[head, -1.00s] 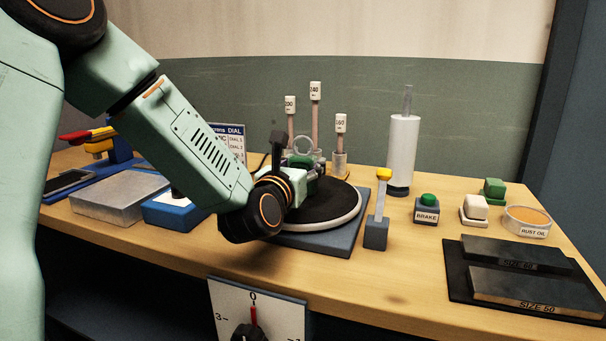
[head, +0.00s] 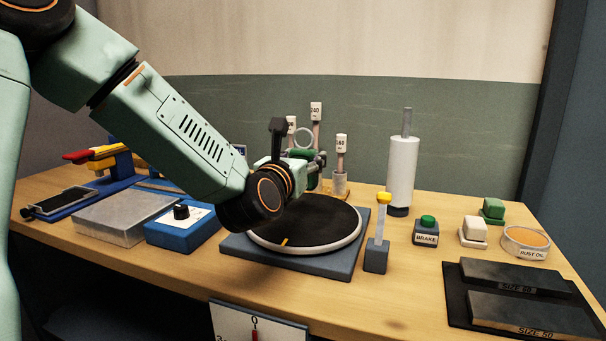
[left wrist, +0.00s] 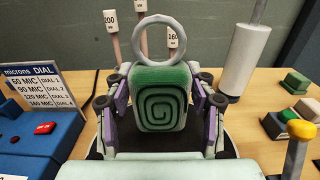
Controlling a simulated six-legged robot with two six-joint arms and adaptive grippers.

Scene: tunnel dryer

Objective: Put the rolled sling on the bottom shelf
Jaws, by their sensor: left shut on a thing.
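The rolled sling (left wrist: 160,112) is a green spiral roll with a pale edge and a grey ring on top. My left gripper (left wrist: 163,85) is shut on it, with one finger at each side of the roll. In the head view the sling (head: 301,154) is partly hidden behind my left wrist, and its ring shows above. My left gripper (head: 314,168) holds it above the back of a black round disc (head: 318,215) on the bench. A dark surface (head: 95,318) shows below the bench at lower left; I cannot tell whether it is the bottom shelf. My right gripper is not in view.
Blue dial box (head: 182,230), metal block (head: 122,218), white cylinder (head: 402,170), yellow-topped lever (head: 378,240), brake button (head: 426,232) and dark stones (head: 530,312) stand on the wooden bench (head: 350,300). A white dial panel (head: 236,320) hangs at its front edge.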

